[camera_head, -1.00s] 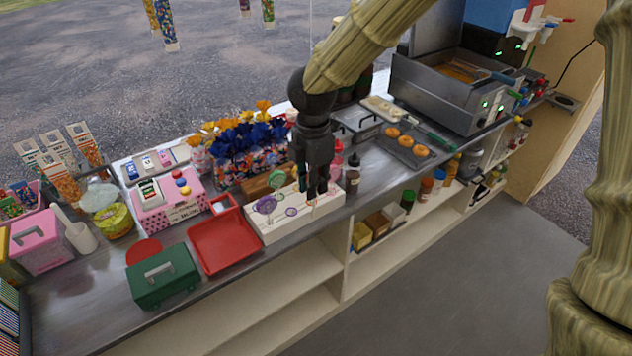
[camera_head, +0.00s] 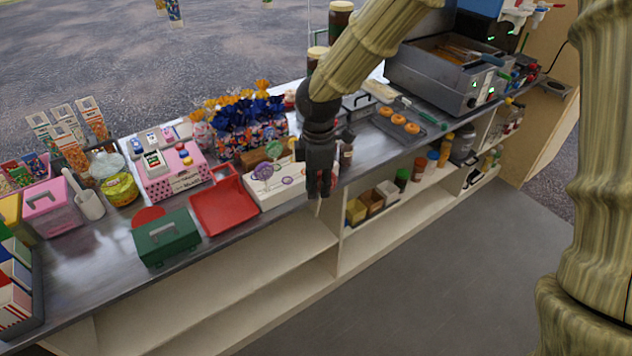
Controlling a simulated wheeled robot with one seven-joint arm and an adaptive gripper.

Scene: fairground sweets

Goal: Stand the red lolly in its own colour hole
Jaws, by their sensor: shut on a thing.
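The lolly stand is a white block (camera_head: 270,204) with coloured rings on top, on the counter right of the red tray. My gripper (camera_head: 319,194) points down at the stand's right front end and covers that end. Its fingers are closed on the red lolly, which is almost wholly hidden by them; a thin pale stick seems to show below. I cannot tell its tilt or whether it touches the stand.
The red tray (camera_head: 225,208) and green box (camera_head: 165,238) lie to the left. Wrapped sweets (camera_head: 250,125) stand behind the stand. A doughnut tray (camera_head: 405,125) and fryer (camera_head: 440,80) are to the right. Open shelves (camera_head: 400,210) lie below the counter edge.

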